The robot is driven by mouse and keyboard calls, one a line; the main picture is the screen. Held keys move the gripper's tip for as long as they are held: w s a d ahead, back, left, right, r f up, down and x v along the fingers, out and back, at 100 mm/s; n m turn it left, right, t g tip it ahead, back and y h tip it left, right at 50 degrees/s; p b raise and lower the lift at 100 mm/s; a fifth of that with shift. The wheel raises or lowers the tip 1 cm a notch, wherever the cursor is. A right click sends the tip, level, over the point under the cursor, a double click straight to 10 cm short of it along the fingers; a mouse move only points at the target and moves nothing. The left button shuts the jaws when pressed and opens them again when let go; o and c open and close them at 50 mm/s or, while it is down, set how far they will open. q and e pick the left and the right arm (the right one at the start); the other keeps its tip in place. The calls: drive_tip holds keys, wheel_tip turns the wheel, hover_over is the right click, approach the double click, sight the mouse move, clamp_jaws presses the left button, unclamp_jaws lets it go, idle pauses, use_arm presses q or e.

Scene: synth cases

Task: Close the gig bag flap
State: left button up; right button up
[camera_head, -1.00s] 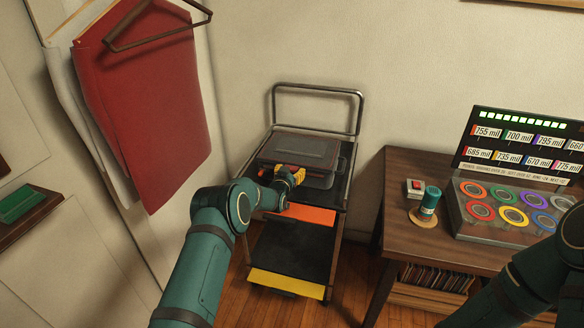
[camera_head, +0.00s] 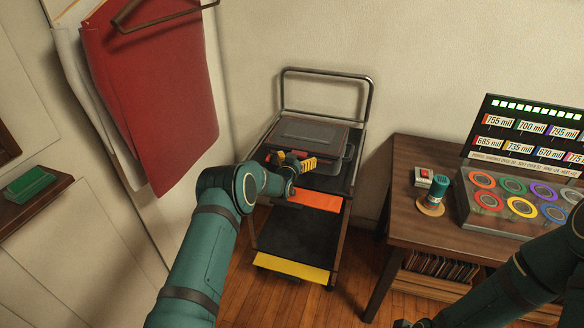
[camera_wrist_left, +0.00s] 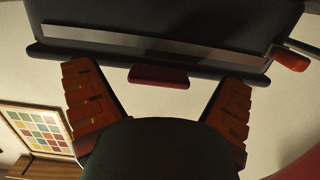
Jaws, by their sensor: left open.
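The gig bag (camera_head: 306,131) is a dark grey, flat case on the top of a cart against the wall. My left gripper (camera_head: 297,162) is at its front edge, with orange-yellow fingers. In the left wrist view the fingers (camera_wrist_left: 158,78) are spread wide, with a small dark red tab between them and nothing gripped. A dark panel with a grey strip along its edge (camera_wrist_left: 150,42) spans the top of that view. I cannot tell how far the flap stands open. My right arm enters at the lower right; its gripper is not visible.
The cart has a raised metal handle (camera_head: 328,71) behind the bag, an orange front strip (camera_head: 314,199) and a yellow lower edge (camera_head: 292,267). A wooden table (camera_head: 405,215) with a display case (camera_head: 520,165) stands at the right. Red cloth (camera_head: 155,100) hangs at the left.

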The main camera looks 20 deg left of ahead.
use_arm(q)
drive_tip(key=s+r, duration=0.1)
drive_tip(key=s, duration=1)
drive_tip(key=shift+r, duration=0.2)
drive_tip(key=shift+s, duration=0.1)
drive_tip(key=s+d+f+g+h, duration=0.1)
drive_tip(key=s+d+f+g, duration=0.25)
drive_tip(key=s, duration=0.25)
drive_tip(key=s+d+f+n+g, duration=0.1)
drive_tip(key=s+d+f+g, duration=0.1)
drive_tip(key=s+d+f, duration=0.3)
drive_tip(key=s+d+f+g+h, duration=0.1)
drive_tip(key=s+f+g, duration=0.15)
drive_tip(key=s, duration=0.45)
drive_tip(key=s+d+g+h, duration=0.1)
drive_tip(key=s+d+g, duration=0.2)
drive_tip(key=s, duration=0.8)
drive_tip(key=s+d+f+g, duration=0.1)
drive_tip(key=s+d+g, duration=0.2)
drive_tip(key=s, duration=0.8)
drive_tip(key=shift+f+n+g+h, duration=0.3)
drive_tip(key=shift+g+h, duration=0.1)
drive_tip(key=shift+g, duration=0.1)
